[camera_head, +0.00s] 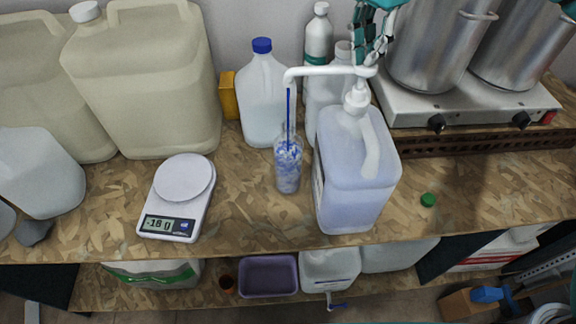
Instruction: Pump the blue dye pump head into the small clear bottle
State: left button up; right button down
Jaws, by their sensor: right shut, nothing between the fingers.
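The white pump head (335,71) with its long spout stands on a translucent bluish jug (355,190) right of centre on the worktop. A thin blue stream comes down from the spout tip into the small clear bottle (288,172). The bottle stands upright left of the jug and shows mottled blue and white inside. My right gripper (366,58) comes from above, shut and empty, its fingertips at the top of the pump head. They appear to touch it, and the fingers hide part of what lies behind. My left gripper is not in view.
A scale (180,198) and large beige canisters (145,80) stand to the left. A blue-capped jug (266,100) and white bottles (319,40) are behind. Steel pots (435,45) on a burner (470,105) fill the back right.

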jog(key=shift+f+b, duration=0.75)
jog(key=shift+f, duration=0.5)
jog(key=shift+r+p, duration=2.45)
jog(key=shift+r, duration=0.8)
notch_tip(320, 180, up, 6)
jog(key=p, duration=0.4)
jog(key=shift+p, duration=0.3)
